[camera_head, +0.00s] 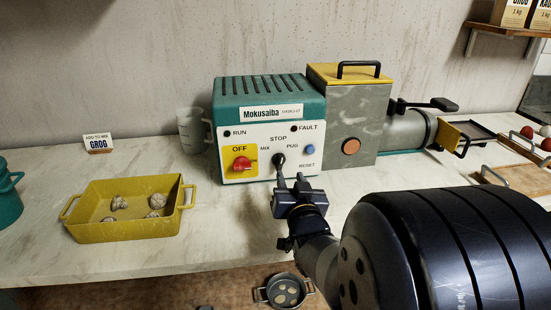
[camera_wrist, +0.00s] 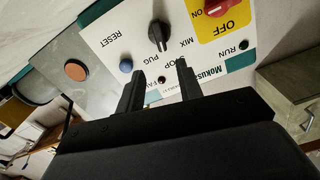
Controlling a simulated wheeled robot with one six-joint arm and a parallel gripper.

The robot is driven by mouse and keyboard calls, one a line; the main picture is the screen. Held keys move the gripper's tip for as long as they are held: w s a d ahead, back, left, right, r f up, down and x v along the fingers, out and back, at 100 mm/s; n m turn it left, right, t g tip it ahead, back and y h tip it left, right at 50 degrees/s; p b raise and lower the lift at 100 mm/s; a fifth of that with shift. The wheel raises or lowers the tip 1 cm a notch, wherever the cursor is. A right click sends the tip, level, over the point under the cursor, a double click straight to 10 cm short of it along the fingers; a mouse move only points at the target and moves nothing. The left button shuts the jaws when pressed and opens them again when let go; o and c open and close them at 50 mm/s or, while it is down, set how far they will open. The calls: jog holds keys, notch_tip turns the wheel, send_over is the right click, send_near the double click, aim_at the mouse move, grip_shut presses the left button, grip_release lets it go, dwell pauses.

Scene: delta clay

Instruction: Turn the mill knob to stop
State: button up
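The mill (camera_head: 268,100) is a teal box with a white panel. Its black knob (camera_head: 279,160) sits at the lower middle of the panel, below the label STOP, with MIX to its left and PUG to its right. The knob also shows in the wrist view (camera_wrist: 158,35), where the panel appears upside down; I cannot tell surely which label it points at. My gripper (camera_head: 291,182) is just in front of the panel, close to the knob. In the wrist view my gripper (camera_wrist: 160,80) has its two fingers apart with nothing between them, and the knob stands beyond their tips.
A red switch (camera_head: 242,164) on a yellow OFF plate is left of the knob, and a blue RESET button (camera_head: 310,150) is right. A grey hopper (camera_head: 350,120) adjoins the mill. A yellow tray (camera_head: 118,232) with clay lumps stands left. The counter between is clear.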

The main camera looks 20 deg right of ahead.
aim_at(282, 159)
jog(key=x, duration=0.8)
jog(key=shift+w+a, duration=0.15)
jog(key=shift+w, duration=0.2)
grip_shut()
